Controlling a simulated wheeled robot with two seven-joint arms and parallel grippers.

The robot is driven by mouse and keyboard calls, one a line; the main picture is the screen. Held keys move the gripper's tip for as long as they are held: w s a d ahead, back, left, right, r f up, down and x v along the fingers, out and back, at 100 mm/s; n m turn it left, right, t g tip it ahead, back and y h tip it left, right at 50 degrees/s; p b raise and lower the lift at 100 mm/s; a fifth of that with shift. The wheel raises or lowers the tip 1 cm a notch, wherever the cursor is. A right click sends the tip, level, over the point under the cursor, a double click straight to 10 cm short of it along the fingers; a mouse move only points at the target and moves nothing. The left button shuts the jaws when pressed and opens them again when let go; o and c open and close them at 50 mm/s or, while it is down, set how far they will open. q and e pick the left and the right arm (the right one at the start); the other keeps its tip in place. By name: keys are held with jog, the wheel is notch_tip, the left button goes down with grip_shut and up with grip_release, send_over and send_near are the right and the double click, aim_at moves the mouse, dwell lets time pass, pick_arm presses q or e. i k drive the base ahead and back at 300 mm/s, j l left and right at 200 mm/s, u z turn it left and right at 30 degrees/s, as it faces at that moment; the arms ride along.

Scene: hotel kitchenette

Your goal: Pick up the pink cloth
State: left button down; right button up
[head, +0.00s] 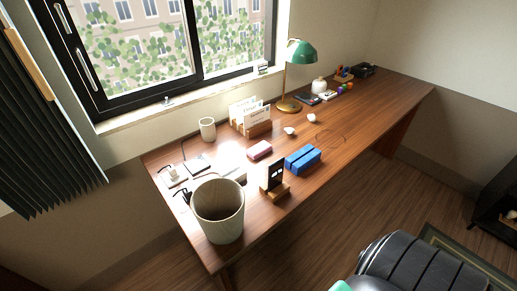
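A small pink item (259,150), which looks like the pink cloth folded into a flat block, lies on the wooden desk (345,150). It is near the middle of the desk's left half, in front of the letter holder and to the left of a larger blue item. Nothing covers it. Neither of my grippers shows in the head view, so I cannot see their state.
A blue item (302,160), a dark phone on a wooden stand (273,177) and a tall bin (218,212) stand nearer the front edge. A letter holder (251,119), cup (207,129) and green lamp (300,54) are behind. A black padded chair (420,268) is at lower right.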

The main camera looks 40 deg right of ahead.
aim_at(257, 151)
jog(key=z, duration=1.35)
